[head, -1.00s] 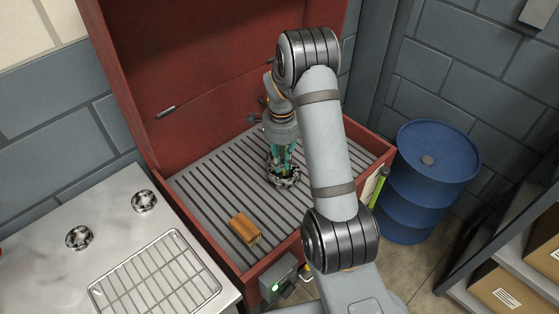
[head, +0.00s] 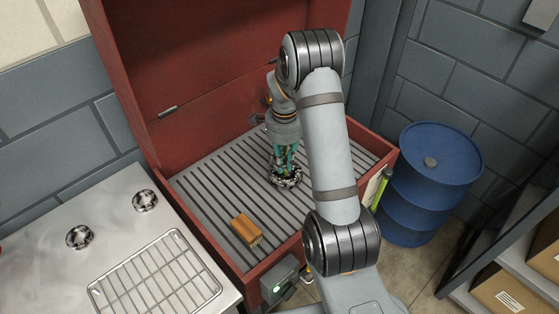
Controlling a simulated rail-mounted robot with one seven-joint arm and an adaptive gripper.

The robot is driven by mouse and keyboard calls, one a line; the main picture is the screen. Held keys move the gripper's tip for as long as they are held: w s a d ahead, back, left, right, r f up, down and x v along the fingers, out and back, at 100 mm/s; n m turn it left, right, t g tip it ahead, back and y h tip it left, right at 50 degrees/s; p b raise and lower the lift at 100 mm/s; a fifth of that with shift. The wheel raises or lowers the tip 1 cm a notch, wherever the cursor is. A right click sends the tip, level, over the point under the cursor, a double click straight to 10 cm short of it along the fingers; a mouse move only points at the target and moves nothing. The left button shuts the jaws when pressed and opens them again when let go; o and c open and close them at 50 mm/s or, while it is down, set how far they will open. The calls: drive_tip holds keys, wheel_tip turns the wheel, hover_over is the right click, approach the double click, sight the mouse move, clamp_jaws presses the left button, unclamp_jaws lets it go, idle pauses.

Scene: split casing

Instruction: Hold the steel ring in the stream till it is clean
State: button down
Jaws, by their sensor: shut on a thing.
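My gripper (head: 284,165) points down over the slatted grate of the red wash basin (head: 254,261). It is shut on a steel ring (head: 287,181), which looks dark and mottled at the lower end of the fingers. I cannot tell whether the ring touches the grate. The stream cannot be made out. My arm hides part of the basin to the right of the gripper.
A wooden brush (head: 246,229) lies on the grate in front. Two more steel rings, a left one (head: 79,237) and a right one (head: 145,200), sit on the metal table beside a wire rack (head: 157,277). A blue drum (head: 431,185) stands right of the basin.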

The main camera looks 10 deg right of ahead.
idle(0.4)
drive_tip(key=shift+s+d, duration=0.1)
drive_tip(key=shift+d, duration=0.4)
drive_tip(key=shift+a+b, duration=0.25)
drive_tip(key=shift+b, duration=0.05)
drive_tip(key=shift+a, duration=0.4)
drive_tip(key=shift+d, duration=0.15)
drive_tip(key=shift+d+b, duration=0.35)
drive_tip(key=shift+d, duration=0.15)
drive_tip(key=shift+a, duration=0.25)
drive_tip(key=shift+w+a, duration=0.2)
drive_tip(key=shift+a, duration=0.2)
